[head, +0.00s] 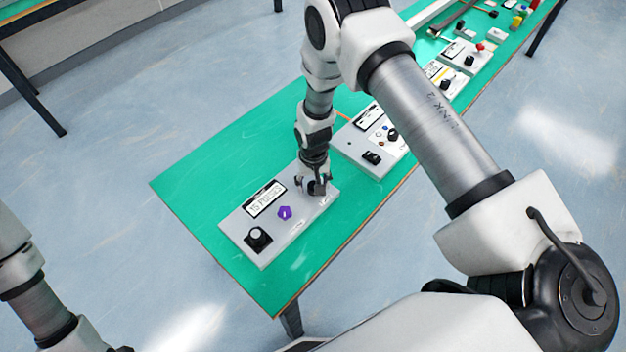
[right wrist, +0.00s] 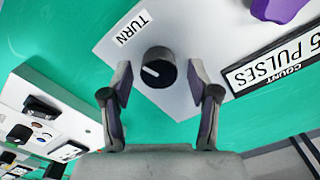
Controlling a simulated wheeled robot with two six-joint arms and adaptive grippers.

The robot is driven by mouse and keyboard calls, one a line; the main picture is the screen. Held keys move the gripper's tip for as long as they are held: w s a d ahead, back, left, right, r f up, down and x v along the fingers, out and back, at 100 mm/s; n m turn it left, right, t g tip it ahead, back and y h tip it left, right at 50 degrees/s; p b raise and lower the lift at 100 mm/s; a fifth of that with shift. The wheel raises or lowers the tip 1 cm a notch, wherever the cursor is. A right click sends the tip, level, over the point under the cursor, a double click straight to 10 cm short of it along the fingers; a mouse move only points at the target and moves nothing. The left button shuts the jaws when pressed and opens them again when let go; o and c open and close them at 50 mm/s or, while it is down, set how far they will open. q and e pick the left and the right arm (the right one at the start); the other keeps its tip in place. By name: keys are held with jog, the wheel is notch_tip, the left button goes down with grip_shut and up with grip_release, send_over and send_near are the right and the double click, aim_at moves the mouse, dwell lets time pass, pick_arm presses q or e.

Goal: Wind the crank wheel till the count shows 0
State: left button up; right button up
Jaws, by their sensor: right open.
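A light grey box (head: 290,238) lies near the front end of the green table. Its display (head: 265,199) appears to read 15 PULSES; the right wrist view shows the display (right wrist: 272,70) upside down and cut off at the edge, with COUNT and PULSES legible. A round black knob (right wrist: 158,68) with a white pointer line sits beside a TURN label. My right gripper (head: 314,186) is open over this knob. In the right wrist view, the gripper's fingers (right wrist: 160,84) stand either side of the knob, with visible gaps. My left gripper is out of view.
Bare table lies to the left.

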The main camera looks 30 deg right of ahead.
jog(key=shift+s+r, duration=0.2)
jog(key=shift+s, duration=0.05)
jog(key=shift+c, duration=0.7)
jog(key=c, duration=1)
jog(key=shift+f+n+b, duration=0.1)
jog(key=shift+n+b, duration=0.25)
jog(key=shift+n, duration=0.05)
jog(key=shift+n+b, duration=0.3)
jog(key=shift+n, duration=0.3)
jog(key=n+b, duration=0.1)
jog(key=n, duration=0.1)
jog(key=shift+n, duration=0.3)
jog(key=n+b, duration=0.1)
jog(key=n, duration=0.2)
jog(key=shift+n+b, duration=0.35)
jog(key=shift+n, duration=1.05)
